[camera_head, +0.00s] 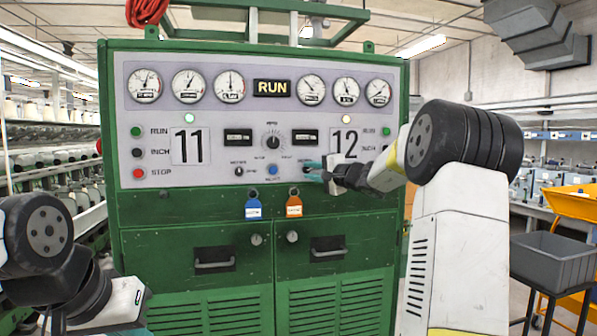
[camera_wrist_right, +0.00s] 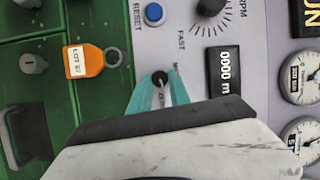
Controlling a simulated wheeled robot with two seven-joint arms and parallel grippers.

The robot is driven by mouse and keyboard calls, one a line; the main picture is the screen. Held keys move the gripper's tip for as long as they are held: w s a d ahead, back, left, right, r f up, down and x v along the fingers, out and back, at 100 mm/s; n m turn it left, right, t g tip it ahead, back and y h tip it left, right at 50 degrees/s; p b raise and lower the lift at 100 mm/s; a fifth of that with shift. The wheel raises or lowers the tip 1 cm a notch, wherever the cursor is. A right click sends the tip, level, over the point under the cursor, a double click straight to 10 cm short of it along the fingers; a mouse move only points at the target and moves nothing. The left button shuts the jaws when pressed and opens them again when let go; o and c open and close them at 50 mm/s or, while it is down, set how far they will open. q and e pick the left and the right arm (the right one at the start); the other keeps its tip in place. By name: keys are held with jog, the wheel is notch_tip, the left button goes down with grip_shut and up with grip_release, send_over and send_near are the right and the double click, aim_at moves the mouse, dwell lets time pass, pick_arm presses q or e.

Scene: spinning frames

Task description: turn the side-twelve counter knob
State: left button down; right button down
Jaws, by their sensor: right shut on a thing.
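The side-twelve counter knob is a small black knob (camera_wrist_right: 160,78) on the grey panel, below the counter window (camera_head: 306,137). That counter reads 0000 m in the right wrist view (camera_wrist_right: 224,83). My right gripper (camera_head: 311,171) reaches the panel from the right. Its two teal fingers (camera_wrist_right: 160,92) are shut on the knob, one on each side. In the head view the fingers and wrist partly cover the knob and its label. My left arm is at the lower left, away from the panel; its fingers cannot be made out.
Close by are the blue reset button (camera_head: 273,170), the large RPM dial (camera_head: 272,142) and the matching side-eleven knob (camera_head: 239,171). Blue (camera_head: 253,209) and orange (camera_head: 294,207) tags hang below. A grey bin (camera_head: 553,258) stands at the right.

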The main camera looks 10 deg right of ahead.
jog(key=shift+f+m+t, duration=0.2)
jog(key=shift+m+t, duration=0.4)
jog(key=shift+m, duration=0.9)
jog(key=c, duration=1.2)
grip_release()
jog(key=v, duration=0.7)
jog(key=shift+s+d, duration=0.15)
jog(key=shift+s, duration=0.25)
